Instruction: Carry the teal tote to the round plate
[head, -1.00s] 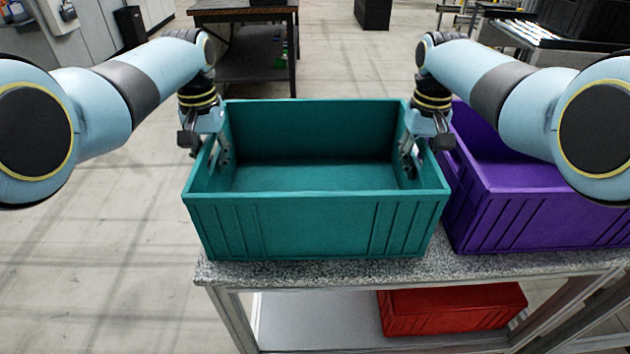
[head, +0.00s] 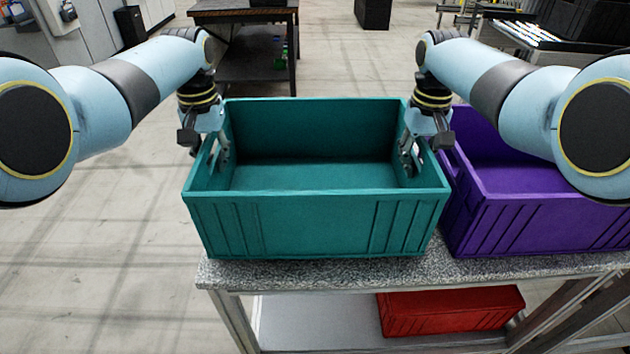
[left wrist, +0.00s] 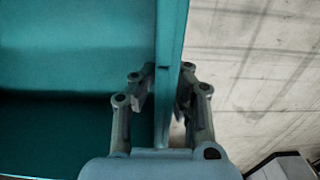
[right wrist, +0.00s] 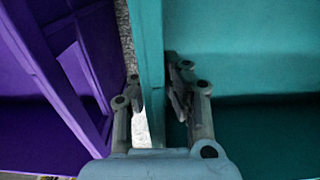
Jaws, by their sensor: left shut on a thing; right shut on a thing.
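The teal tote (head: 315,222) is upright and looks empty, over the speckled top of a metal-framed table. Whether its bottom touches the top is hard to tell. My left gripper (head: 207,152) is shut on its left wall, one finger inside and one outside; the left wrist view shows the wall between the fingers (left wrist: 165,88). My right gripper (head: 424,152) is shut on the right wall in the same way, and the wall also lies between the fingers in the right wrist view (right wrist: 154,90). No round plate can be made out.
A purple tote (head: 545,224) stands close to the teal tote's right side, near my right gripper. The speckled tabletop (head: 320,272) has a free strip in front. A red tote (head: 450,312) is on the lower shelf. Open floor (head: 90,260) lies to the left; a dark table (head: 245,15) stands behind.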

